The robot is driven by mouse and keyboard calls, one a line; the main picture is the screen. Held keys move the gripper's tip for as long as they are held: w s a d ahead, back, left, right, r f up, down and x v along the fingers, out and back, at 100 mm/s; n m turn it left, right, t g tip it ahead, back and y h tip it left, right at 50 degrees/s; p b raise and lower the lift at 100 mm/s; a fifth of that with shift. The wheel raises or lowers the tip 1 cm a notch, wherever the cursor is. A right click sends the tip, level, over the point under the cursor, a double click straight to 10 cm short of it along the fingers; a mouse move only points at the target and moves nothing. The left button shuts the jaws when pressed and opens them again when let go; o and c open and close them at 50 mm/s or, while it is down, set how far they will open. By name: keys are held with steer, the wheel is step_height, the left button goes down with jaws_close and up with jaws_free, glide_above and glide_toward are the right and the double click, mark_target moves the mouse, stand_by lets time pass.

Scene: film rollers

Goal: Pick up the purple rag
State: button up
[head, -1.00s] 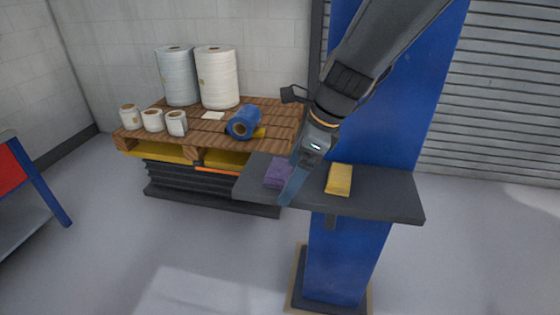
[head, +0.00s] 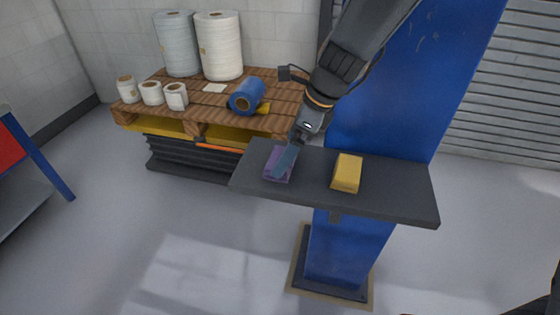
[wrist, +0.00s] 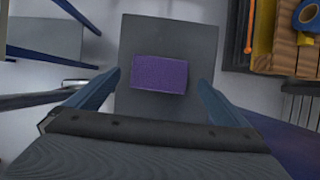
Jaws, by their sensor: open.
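The purple rag (head: 279,165) lies on the left part of a dark grey shelf (head: 385,202) fixed to a blue column. It looks like a flat folded block. My gripper (head: 283,163) is over the rag in the head view, and one blue finger hides part of it. In the wrist view the rag (wrist: 159,74) lies ahead, between the lines of the two blue fingers (wrist: 158,90), which are spread wide. The gripper is open and empty. I cannot tell how high the fingertips are above the shelf.
A yellow folded rag (head: 347,173) lies on the same shelf to the right. Behind, a wooden pallet (head: 215,102) holds white rolls (head: 219,45) and a blue roll (head: 246,96). The blue column (head: 395,110) rises behind the shelf.

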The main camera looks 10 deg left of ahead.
mark_target(277, 151)
steer(key=shift+x, duration=1.85)
steer(key=shift+c, duration=0.4)
steer(key=c, duration=1)
steer(key=shift+c, duration=0.2)
